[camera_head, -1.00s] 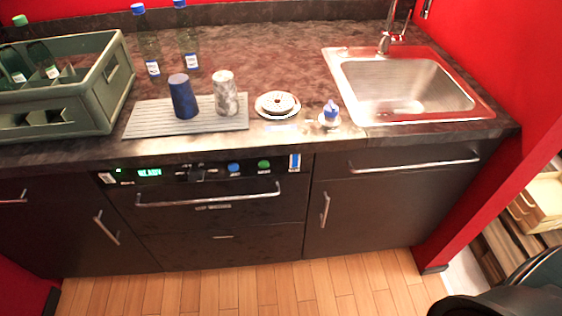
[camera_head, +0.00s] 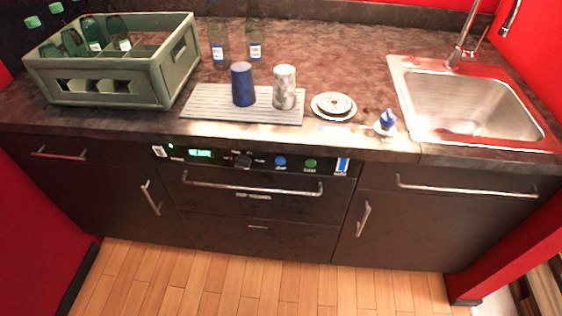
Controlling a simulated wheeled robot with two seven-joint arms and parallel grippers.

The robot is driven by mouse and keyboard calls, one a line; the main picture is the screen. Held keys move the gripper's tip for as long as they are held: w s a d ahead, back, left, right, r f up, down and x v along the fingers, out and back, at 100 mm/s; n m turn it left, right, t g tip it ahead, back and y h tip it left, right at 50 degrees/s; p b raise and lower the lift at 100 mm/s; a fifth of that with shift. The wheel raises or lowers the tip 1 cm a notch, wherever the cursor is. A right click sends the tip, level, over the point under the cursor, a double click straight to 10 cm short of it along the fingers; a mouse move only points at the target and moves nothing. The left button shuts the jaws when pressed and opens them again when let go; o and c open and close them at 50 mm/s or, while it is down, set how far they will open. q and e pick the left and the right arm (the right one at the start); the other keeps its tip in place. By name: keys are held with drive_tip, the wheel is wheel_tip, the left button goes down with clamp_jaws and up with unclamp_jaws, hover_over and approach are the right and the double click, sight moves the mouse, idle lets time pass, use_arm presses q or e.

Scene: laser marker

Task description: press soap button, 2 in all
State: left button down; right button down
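A dishwasher-like front below the counter has a black control panel (camera_head: 226,157) along its top. The panel carries a lit green display (camera_head: 200,153), a round blue button (camera_head: 280,161) and a round green button (camera_head: 310,163). Small labels sit under both buttons, but they are too small to read surely, so I cannot tell which one is the soap button. A blue and white marking (camera_head: 343,165) is at the panel's right end. Neither of my grippers is in view.
On the counter stand a green bottle crate (camera_head: 110,88), a grey ridged mat (camera_head: 213,103) with a blue cup (camera_head: 242,85) and a speckled cup (camera_head: 284,88), a plate stack (camera_head: 334,106), a small blue-topped item (camera_head: 386,122) and a sink (camera_head: 470,100). The wooden floor (camera_head: 240,285) is clear.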

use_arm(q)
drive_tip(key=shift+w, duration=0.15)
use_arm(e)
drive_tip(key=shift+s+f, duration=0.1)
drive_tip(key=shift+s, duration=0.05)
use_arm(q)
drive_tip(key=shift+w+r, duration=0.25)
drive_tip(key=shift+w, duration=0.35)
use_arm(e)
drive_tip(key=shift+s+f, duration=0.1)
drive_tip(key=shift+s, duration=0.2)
